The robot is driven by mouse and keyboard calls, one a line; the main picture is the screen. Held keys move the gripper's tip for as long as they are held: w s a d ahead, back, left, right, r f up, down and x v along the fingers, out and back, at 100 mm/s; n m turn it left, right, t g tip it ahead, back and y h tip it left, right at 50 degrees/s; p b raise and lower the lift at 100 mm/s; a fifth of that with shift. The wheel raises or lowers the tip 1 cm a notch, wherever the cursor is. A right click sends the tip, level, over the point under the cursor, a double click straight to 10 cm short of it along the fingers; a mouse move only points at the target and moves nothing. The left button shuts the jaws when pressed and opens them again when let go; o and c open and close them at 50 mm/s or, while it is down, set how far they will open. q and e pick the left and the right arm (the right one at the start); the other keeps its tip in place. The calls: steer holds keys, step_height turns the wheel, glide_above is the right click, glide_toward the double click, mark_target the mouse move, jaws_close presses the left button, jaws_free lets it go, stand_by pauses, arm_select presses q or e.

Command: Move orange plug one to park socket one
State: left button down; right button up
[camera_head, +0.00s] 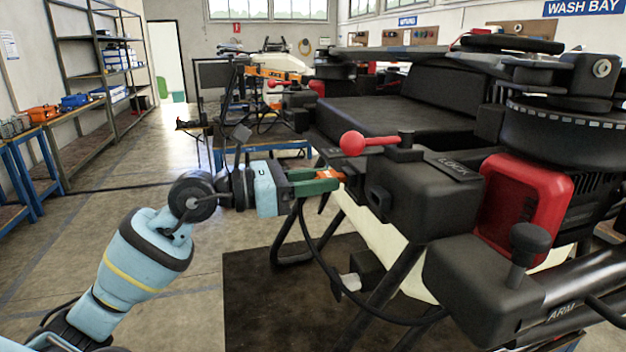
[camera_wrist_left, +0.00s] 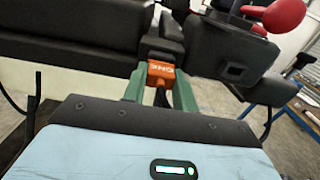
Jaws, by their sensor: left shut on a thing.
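My left gripper (camera_head: 312,182) reaches in from the left with its green fingers shut on the orange plug (camera_head: 330,174). In the left wrist view the orange plug (camera_wrist_left: 161,74) sits between the green fingers (camera_wrist_left: 160,92), with dark lettering on its face. The plug's far end meets the dark drone body, next to a black block; I cannot tell whether it is seated in a socket there. A black cable hangs down below the gripper in the head view. I cannot make out park socket one. My right gripper is not in view.
The black drone (camera_head: 425,190) fills the right side, with a red-knobbed lever (camera_head: 352,143) just above the plug and a red lamp (camera_head: 520,205) farther right. A dark mat (camera_head: 250,300) lies below. Shelves (camera_head: 92,75) stand at the left. The floor between is open.

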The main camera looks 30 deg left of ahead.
arm_select(q)
steer(key=shift+w+d, duration=0.3)
steer(key=shift+w, duration=0.05)
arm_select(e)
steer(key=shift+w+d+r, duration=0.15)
arm_select(q)
steer(key=c, duration=1)
jaws_free()
steer(key=shift+c, duration=0.2)
steer(key=b+v, duration=0.2)
steer(key=v, duration=0.5)
steer(key=shift+s+a, duration=0.2)
steer(key=shift+s, duration=0.05)
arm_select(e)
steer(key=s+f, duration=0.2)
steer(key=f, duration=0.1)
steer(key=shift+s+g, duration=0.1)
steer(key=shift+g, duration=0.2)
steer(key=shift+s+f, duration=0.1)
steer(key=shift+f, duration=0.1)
